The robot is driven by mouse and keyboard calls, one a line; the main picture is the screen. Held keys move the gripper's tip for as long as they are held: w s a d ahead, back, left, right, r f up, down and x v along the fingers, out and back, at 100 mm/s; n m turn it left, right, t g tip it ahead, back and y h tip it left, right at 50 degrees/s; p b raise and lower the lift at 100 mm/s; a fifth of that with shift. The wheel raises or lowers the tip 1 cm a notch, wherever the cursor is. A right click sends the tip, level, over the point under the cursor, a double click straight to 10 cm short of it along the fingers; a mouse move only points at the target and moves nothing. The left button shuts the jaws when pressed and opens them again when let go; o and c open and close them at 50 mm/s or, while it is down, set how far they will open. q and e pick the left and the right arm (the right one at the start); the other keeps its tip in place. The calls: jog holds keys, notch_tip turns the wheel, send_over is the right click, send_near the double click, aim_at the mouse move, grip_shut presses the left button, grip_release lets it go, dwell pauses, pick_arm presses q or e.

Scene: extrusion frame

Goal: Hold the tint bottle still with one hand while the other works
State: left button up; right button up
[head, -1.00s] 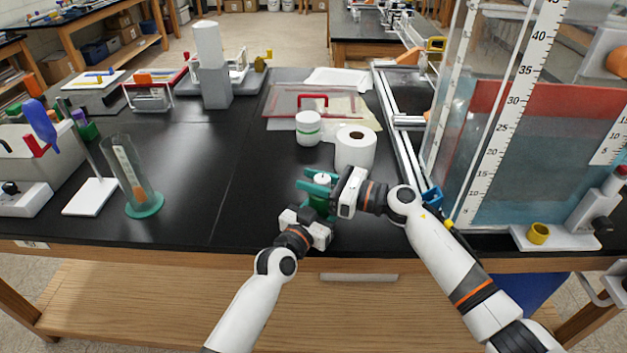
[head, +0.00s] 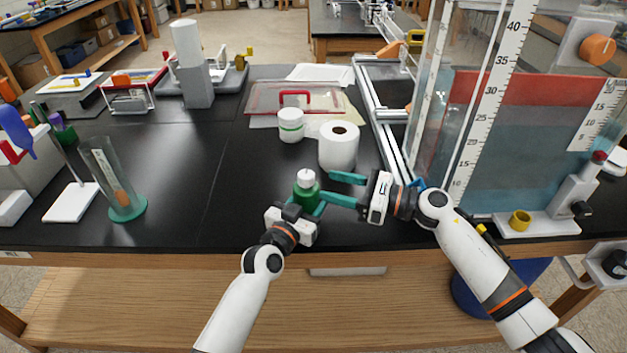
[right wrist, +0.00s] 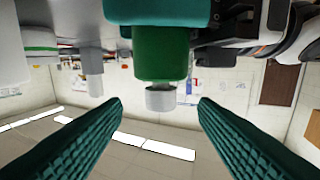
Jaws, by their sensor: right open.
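The tint bottle (head: 306,194), green with a white cap (head: 306,177), stands upright near the front of the black bench. My left gripper (head: 306,206) is at its lower body, with teal fingers closed around it; part of the bottle is hidden there. My right gripper (head: 327,185) is open and empty, just right of the bottle, its fingers pointing at it. In the right wrist view, which is upside down, the green bottle (right wrist: 161,52) and its white cap (right wrist: 166,98) show between the spread fingers, with a teal left finger (right wrist: 157,11) across the body.
A white paper roll (head: 338,152) and a white jar with a green band (head: 290,125) stand behind the bottle. A large scaled tank (head: 520,150) and metal rails (head: 385,130) are at the right. A glass cylinder (head: 112,180) stands left. The bench between is clear.

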jog(key=shift+v, duration=1.55)
pick_arm(q)
jog(key=o, duration=1.1)
jog(key=shift+o, duration=0.2)
